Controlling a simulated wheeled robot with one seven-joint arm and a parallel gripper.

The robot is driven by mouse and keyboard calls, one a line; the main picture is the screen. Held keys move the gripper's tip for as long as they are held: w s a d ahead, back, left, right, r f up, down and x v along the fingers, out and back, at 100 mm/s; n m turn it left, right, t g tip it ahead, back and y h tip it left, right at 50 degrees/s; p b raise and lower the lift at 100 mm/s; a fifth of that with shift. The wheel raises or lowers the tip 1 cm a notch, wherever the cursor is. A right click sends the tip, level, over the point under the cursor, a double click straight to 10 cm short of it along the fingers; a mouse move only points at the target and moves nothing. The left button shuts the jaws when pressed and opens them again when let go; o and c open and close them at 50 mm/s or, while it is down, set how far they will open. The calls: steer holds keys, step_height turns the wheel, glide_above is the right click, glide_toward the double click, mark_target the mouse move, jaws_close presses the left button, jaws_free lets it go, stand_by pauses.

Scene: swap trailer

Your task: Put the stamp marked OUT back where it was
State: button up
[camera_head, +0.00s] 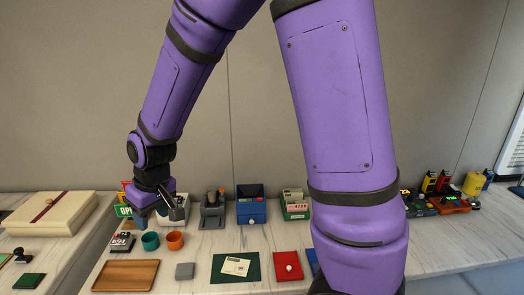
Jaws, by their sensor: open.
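My gripper (144,214) hangs low over the left part of the counter, above the teal cup and near a white item behind it. It is open, and I see nothing held in it. A dark stamp with a knob handle (22,256) stands at the far left, behind a green pad (31,281). No OUT marking is readable on it at this size, so I cannot tell whether it is the task's stamp. Part of the counter behind my gripper is hidden.
A teal cup (150,241) and an orange cup (175,240) stand beneath my gripper. A wooden tray (126,275) lies in front. A grey holder (213,212), a blue box (251,211) and a green card box (295,208) line the back. My arm hides the middle right.

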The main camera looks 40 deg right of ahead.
steer(key=s+d+r+m+t, duration=0.1)
steer(key=s+d+r, duration=0.35)
steer(key=r, duration=0.25)
steer(key=s+d+r+m+t, duration=0.1)
steer(key=s+d+r, duration=0.35)
steer(key=r, duration=0.25)
steer(key=s+d+r, duration=0.2)
steer(key=s, duration=0.4)
steer(key=s+d+r+m+t+h, duration=0.1)
steer(key=s+d+r, duration=0.2)
steer(key=s, duration=0.4)
steer(key=shift+h, duration=0.3)
steer(key=shift+w+d, duration=0.1)
steer(key=shift+c, duration=0.2)
